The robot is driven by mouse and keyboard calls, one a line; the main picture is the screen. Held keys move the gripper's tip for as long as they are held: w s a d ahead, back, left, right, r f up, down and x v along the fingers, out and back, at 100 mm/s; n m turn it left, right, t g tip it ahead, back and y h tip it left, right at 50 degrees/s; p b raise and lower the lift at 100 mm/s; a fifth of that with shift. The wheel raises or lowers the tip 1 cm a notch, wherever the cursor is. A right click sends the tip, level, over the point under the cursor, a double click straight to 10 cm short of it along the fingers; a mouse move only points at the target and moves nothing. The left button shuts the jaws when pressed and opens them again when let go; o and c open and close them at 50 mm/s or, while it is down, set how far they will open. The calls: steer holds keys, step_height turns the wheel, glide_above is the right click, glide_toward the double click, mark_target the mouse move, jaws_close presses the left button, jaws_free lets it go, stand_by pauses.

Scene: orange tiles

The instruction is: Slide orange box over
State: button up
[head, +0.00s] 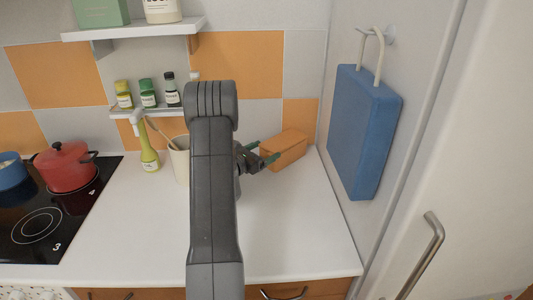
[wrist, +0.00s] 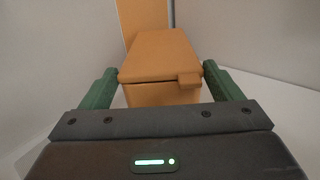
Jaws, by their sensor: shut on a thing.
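The orange box (head: 285,149) stands on the white counter near its back right corner, against or close to the tiled wall. It has a lid with a small tab at the front, seen in the wrist view (wrist: 160,58). My gripper (head: 270,157) reaches it from the left in the head view. Its green fingers lie on either side of the box in the wrist view (wrist: 160,88), shut on it. The box's underside and its contact with the counter are hidden in the wrist view.
A red pot (head: 66,167) sits on the black stove (head: 40,215). The counter's front right (head: 300,225) is clear.

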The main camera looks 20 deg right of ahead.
steer(key=o, duration=0.9)
steer(key=shift+o, duration=0.2)
steer(key=shift+s+a+f, duration=0.1)
steer(key=shift+s+a, duration=0.1)
steer(key=shift+a, duration=0.3)
steer(key=b+v, duration=0.3)
steer(key=v, duration=0.9)
steer(key=shift+s+a, duration=0.25)
steer(key=shift+a, duration=0.05)
steer(key=p+x, duration=0.3)
steer(key=x, duration=1.1)
steer(key=shift+a, duration=0.15)
